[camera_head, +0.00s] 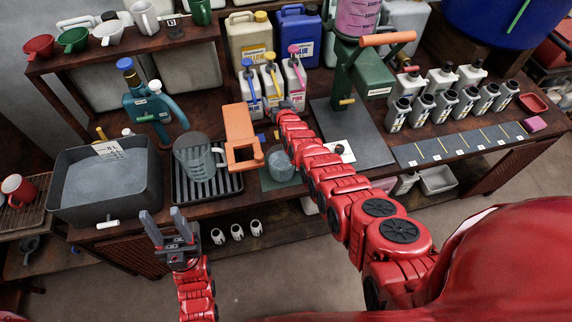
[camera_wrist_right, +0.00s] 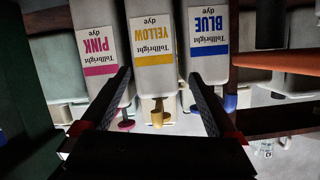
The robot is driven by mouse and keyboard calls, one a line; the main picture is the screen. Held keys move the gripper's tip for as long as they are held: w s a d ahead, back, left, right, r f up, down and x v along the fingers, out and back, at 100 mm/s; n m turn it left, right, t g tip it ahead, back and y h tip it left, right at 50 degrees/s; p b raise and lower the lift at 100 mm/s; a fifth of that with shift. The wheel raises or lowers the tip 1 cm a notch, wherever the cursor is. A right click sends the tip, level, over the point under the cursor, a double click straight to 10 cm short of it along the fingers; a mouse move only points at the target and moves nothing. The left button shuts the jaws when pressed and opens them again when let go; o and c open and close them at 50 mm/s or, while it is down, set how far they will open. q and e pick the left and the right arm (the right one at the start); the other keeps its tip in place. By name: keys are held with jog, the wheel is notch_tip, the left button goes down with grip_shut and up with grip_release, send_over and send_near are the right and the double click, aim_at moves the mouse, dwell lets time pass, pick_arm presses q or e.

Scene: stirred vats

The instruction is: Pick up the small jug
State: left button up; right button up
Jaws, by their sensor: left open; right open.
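Two clear vessels stand on the bench in the head view: a larger ribbed jug (camera_head: 198,160) on the black drip tray, and a smaller one (camera_head: 280,164) to its right, beside the orange bracket. The smaller one looks like the small jug; its handle is not clear. My right gripper (camera_head: 283,106) is open behind it, by the dye bottles. In the right wrist view, my right gripper (camera_wrist_right: 160,76) has its fingers spread before the yellow dye bottle (camera_wrist_right: 153,45), with no jug visible. My left gripper (camera_head: 164,226) is open and empty at the bench's front edge.
The orange bracket (camera_head: 240,137) stands between the two vessels. Pink (camera_head: 294,78) and blue (camera_head: 250,88) dye bottles flank the yellow one. A grey basin (camera_head: 105,195) is at left, a green press (camera_head: 365,85) at right. My right arm crosses above the bench.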

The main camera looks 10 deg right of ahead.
jog(key=a+f+g, duration=0.1)
jog(key=g, duration=0.3)
notch_tip(320, 180, up, 5)
jog(key=n+g, duration=0.1)
jog(key=g, duration=0.9)
send_over(288, 164)
jog(key=s+d, duration=0.4)
jog(key=s, duration=0.1)
jog(key=shift+h, duration=0.4)
notch_tip(288, 164, down, 11)
jog(key=b, duration=0.4)
jog(key=shift+a+f, duration=0.1)
jog(key=shift+f, duration=0.1)
jog(key=shift+w+f, duration=0.15)
jog(key=shift+f, duration=0.15)
jog(key=shift+f+p, duration=0.55)
jog(key=shift+f, duration=0.25)
jog(key=shift+w+f, duration=0.1)
jog(key=shift+f, duration=0.65)
jog(key=shift+w+f, duration=0.1)
jog(key=shift+f, duration=1)
